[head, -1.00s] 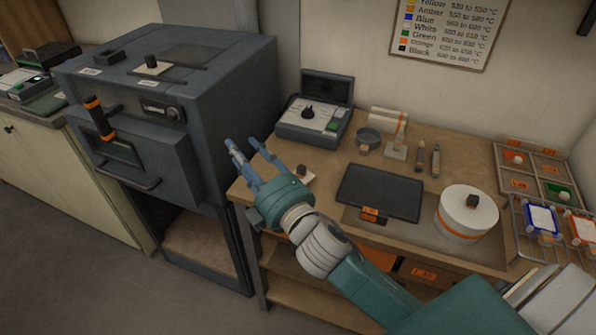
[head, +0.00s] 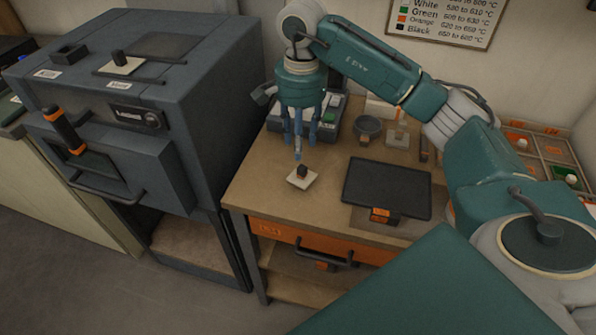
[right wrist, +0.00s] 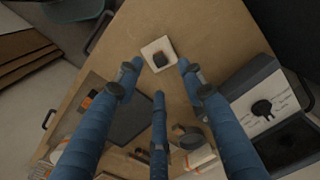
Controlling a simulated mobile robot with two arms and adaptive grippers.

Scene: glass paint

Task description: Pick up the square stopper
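The square stopper (head: 303,177) is a pale square plate with a dark knob on top. It lies flat near the left front part of the wooden bench. My right gripper (head: 301,148) points down, just above and behind the stopper in the head view. Its blue fingers are spread and empty. In the right wrist view the stopper (right wrist: 158,54) shows whole, just beyond the open fingertips of the right gripper (right wrist: 158,76). The fingers look apart from it. My left gripper is not in view.
A grey kiln (head: 200,90) stands left of the bench; a similar knobbed square piece (head: 121,65) sits on its top. A dark flat tray (head: 385,187) lies right of the stopper. A control box (head: 333,135) stands behind the gripper. The bench around the stopper is clear.

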